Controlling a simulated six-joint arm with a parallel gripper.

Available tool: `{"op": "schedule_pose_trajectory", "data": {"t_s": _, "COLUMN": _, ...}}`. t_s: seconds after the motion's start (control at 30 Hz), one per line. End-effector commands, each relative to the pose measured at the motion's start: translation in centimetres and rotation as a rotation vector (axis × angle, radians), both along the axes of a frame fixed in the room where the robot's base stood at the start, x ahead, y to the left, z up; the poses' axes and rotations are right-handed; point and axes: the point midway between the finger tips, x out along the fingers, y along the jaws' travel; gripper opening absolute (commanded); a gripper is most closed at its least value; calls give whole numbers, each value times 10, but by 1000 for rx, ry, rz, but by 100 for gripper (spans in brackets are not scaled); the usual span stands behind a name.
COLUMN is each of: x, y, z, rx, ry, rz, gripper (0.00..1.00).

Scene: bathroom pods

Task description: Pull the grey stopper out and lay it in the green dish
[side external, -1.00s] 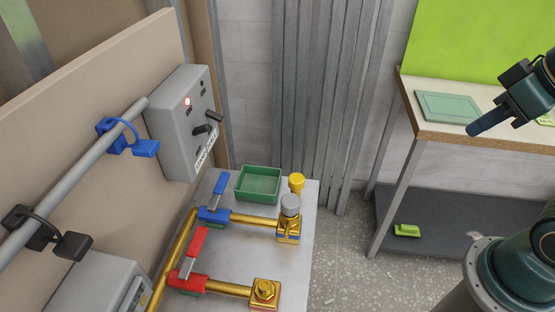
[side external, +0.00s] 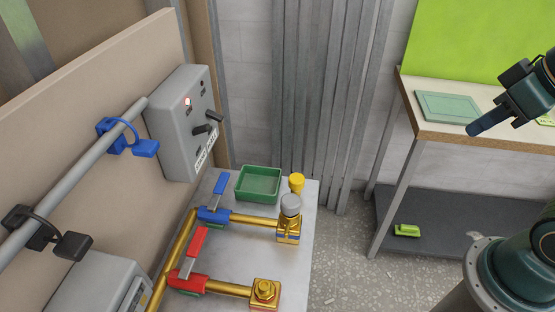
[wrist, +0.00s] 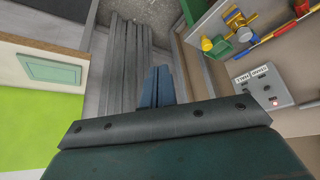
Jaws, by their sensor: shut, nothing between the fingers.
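The grey stopper (side external: 291,204) sits upright on top of the brass fitting (side external: 288,230) at the right end of the blue-valve pipe. The green dish (side external: 259,184) stands at the back of the grey bench, left of and behind the stopper, and looks empty. My gripper (side external: 474,130) is at the far right of the side view, over the wooden table's front edge and well away from the stopper. Its blue fingers are closed together with nothing between them. In the wrist view the fingers (wrist: 157,86) show, and the dish (wrist: 221,48) is small near the top.
A yellow cap (side external: 297,182) stands just behind the stopper. Blue (side external: 214,213) and red (side external: 188,279) lever valves sit on the brass pipes. A grey switch box (side external: 184,122) with a lit red lamp hangs on the panel. Open space lies between bench and wooden table (side external: 460,136).

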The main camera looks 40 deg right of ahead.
Motion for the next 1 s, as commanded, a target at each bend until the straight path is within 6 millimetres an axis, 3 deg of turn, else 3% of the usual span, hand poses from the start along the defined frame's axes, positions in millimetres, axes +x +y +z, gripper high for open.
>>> {"op": "schedule_pose_trajectory", "data": {"t_s": 0.07, "x": 0, "y": 0, "z": 0, "rx": 0, "ry": 0, "rz": 0, "gripper": 0}}
{"op": "schedule_pose_trajectory", "data": {"t_s": 0.37, "x": 10, "y": 6, "z": -3, "rx": -4, "ry": -3, "rz": 46, "gripper": 57}}
{"op": "schedule_pose_trajectory", "data": {"t_s": 0.67, "x": 55, "y": 43, "z": -20, "rx": -13, "ry": -35, "rz": 263, "gripper": 59}}
{"op": "schedule_pose_trajectory", "data": {"t_s": 1.0, "x": 101, "y": 115, "z": -56, "rx": 14, "ry": -100, "rz": 563, "gripper": 59}}
